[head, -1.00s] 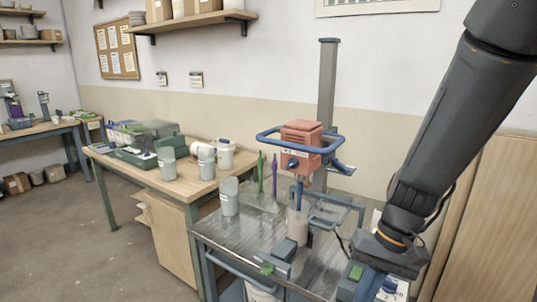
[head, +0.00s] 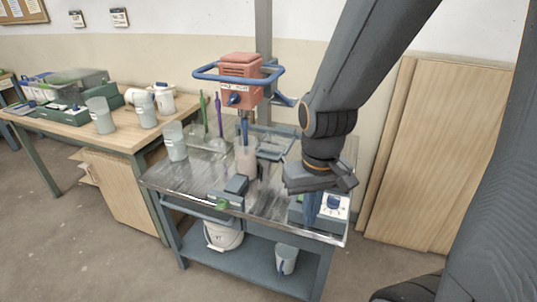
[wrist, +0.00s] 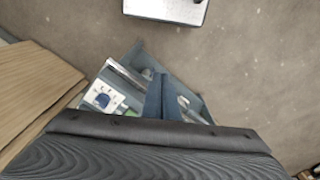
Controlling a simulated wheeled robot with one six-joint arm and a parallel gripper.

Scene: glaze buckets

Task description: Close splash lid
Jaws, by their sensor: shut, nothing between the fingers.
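The splash lid seems to be the clear, blue-edged panel (head: 272,147) beside the mixing container; its exact angle is hard to tell. The pale container (head: 246,158) stands on the metal-topped cart under the red mixer head (head: 241,77), with the blue mixer shaft reaching into it. My gripper (head: 312,218) is shut and empty, pointing down at the right of the cart, apart from the lid. Its blue fingers overlap the control box (head: 335,207) in the head view. In the wrist view the fingers (wrist: 163,88) are together, and the lid cannot be made out.
The cart top (head: 185,187) has a grey clamp-like block (head: 236,185) at its front edge. A clear cup (head: 174,142) and green and purple tools stand at left. A blue guard ring (head: 207,72) surrounds the mixer head. Wooden boards (head: 430,150) lean at right.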

